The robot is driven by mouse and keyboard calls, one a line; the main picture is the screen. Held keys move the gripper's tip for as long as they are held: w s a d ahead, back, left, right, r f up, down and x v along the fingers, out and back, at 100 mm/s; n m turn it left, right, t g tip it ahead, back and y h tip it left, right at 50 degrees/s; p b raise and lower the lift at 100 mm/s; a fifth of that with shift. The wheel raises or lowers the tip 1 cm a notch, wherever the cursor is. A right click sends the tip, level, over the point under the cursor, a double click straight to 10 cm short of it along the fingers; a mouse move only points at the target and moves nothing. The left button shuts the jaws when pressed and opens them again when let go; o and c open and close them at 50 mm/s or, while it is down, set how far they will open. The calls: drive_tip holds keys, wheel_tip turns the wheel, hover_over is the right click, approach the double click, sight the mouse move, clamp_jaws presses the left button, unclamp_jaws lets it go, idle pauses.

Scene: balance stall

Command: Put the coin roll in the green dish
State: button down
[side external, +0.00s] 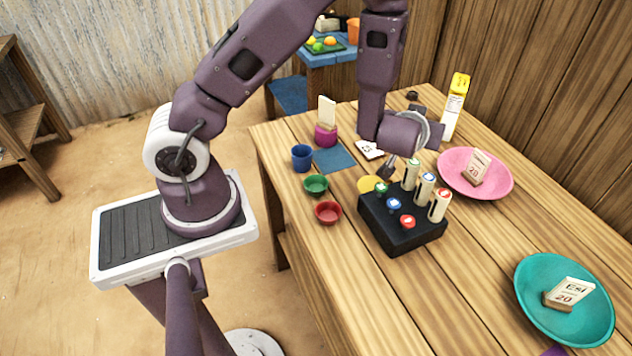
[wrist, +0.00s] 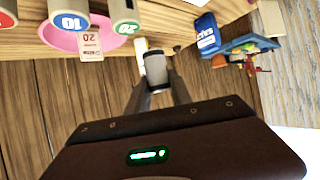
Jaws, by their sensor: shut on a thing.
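My gripper (side external: 388,166) is shut on a grey cylinder with a paler end, which looks like the coin roll (wrist: 155,64); in the wrist view it sits between my fingertips (wrist: 158,85). In the side view the held roll is small and hard to make out. My gripper is above the table, just behind a black block (side external: 402,238). The small green dish (side external: 316,185) stands on the table to the left of my gripper and block, apart from both. No content shows in it.
The block holds several capped rolls, some standing tall (side external: 439,207). A red dish (side external: 327,212) and blue cup (side external: 302,158) flank the green dish. A pink plate (side external: 450,162) and a teal plate (side external: 530,275) lie to the right.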

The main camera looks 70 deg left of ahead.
drive_tip(key=s+a+f+n+g+y, duration=0.3)
drive_tip(key=s+f+n+g, duration=0.1)
drive_tip(key=s+f, duration=0.25)
drive_tip(key=n+g+y, duration=0.1)
drive_tip(key=n+g, duration=0.4)
drive_tip(key=n, duration=0.1)
hover_over(316, 189)
wheel_tip(316, 189, down, 7)
drive_tip(key=shift+f, duration=0.3)
drive_tip(key=c, duration=1.1)
unclamp_jaws()
drive_tip(key=shift+f, duration=0.1)
drive_tip(key=shift+c, duration=0.2)
drive_tip(key=v, duration=1.2)
